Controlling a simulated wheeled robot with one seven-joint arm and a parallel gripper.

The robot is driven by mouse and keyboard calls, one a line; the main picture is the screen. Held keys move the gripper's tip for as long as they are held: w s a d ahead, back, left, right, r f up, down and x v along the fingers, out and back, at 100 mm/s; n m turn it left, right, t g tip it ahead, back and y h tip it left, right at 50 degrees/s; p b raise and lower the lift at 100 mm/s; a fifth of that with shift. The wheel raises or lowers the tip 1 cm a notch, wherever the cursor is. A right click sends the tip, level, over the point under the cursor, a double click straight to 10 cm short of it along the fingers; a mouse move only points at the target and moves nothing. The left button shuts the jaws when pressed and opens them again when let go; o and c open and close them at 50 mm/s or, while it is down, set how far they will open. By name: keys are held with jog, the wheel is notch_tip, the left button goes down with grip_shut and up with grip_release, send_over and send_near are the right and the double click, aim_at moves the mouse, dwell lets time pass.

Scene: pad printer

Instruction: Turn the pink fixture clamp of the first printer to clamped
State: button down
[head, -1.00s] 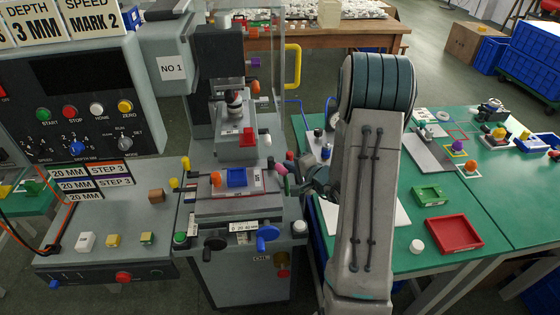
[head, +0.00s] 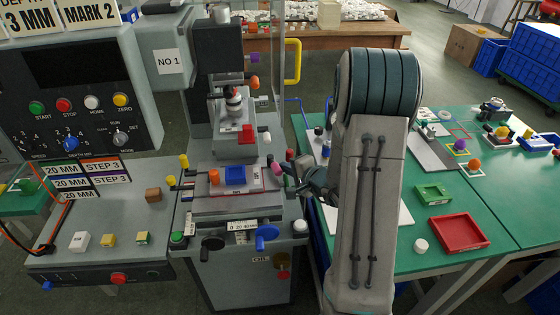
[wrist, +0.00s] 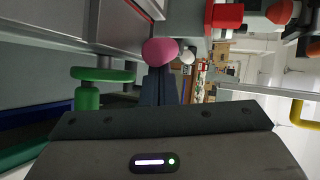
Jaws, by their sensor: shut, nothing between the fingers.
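The first printer, marked NO 1 (head: 171,62), stands left of my arm in the head view. Its pink clamp knob (head: 276,168) is at the right side of the fixture, beside the blue block (head: 235,175). In the wrist view the round pink knob (wrist: 160,51) sits right at the tips of my shut gripper (wrist: 158,76). The fingers are empty and the knob is beyond them, not between them; I cannot tell whether they touch it. In the head view my gripper is small and partly hidden by my arm. The clamp's pivot is not clear.
A green knob (wrist: 88,95) is left of my fingers in the wrist view. A red block (wrist: 226,17) is close above right. In the head view, a blue handle (head: 266,234) sits below the fixture. A green table (head: 450,195) with trays stands right of my arm.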

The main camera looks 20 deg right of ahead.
jog(key=shift+s+a+b, duration=0.1)
jog(key=shift+a+b, duration=0.2)
jog(key=shift+a, duration=0.05)
jog(key=shift+s+a, duration=0.1)
jog(key=shift+a, duration=0.05)
jog(key=d+b+v, duration=0.1)
jog(key=b+v, duration=0.1)
jog(key=v, duration=0.4)
jog(key=shift+b, duration=0.35)
jog(key=shift+s+d+r, duration=0.1)
jog(key=shift+d, duration=0.05)
dwell(0.5)
